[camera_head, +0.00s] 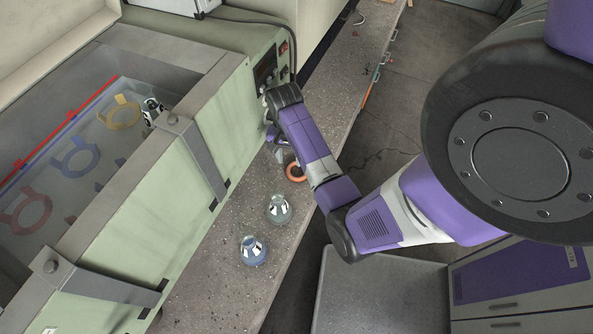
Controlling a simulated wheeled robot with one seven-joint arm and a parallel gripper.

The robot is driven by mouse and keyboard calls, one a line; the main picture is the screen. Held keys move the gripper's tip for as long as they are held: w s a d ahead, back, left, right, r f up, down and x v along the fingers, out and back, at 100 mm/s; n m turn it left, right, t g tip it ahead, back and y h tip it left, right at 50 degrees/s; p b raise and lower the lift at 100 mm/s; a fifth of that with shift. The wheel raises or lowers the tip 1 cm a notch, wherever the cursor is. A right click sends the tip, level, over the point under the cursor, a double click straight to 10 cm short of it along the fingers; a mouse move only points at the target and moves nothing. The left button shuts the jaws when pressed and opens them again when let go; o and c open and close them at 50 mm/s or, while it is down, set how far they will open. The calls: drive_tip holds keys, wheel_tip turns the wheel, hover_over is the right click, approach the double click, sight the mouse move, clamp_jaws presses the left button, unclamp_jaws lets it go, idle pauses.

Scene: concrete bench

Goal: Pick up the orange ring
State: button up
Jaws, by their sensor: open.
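The orange ring (295,172) lies flat on the speckled concrete bench (235,225), close to the green wall of the large tank. My forearm covers part of its right side. My gripper (275,150) hangs below my wrist, just up and to the left of the ring in the picture. It is small and partly hidden by my arm; its jaws are open, and I see nothing held. I cannot tell its exact height above the bench.
The green tank (135,215) with grey straps runs along the left and holds red, blue and yellow ring-shaped pieces. A greenish flask (278,209) and a blue flask (253,251) stand nearer on the bench. The bench edge drops off at right.

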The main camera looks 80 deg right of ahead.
sight(289, 168)
wheel_tip(289, 168, down, 5)
drive_tip(key=shift+w+r, duration=0.1)
drive_tip(key=shift+w, duration=0.05)
drive_tip(key=shift+c, duration=0.4)
clamp_jaws()
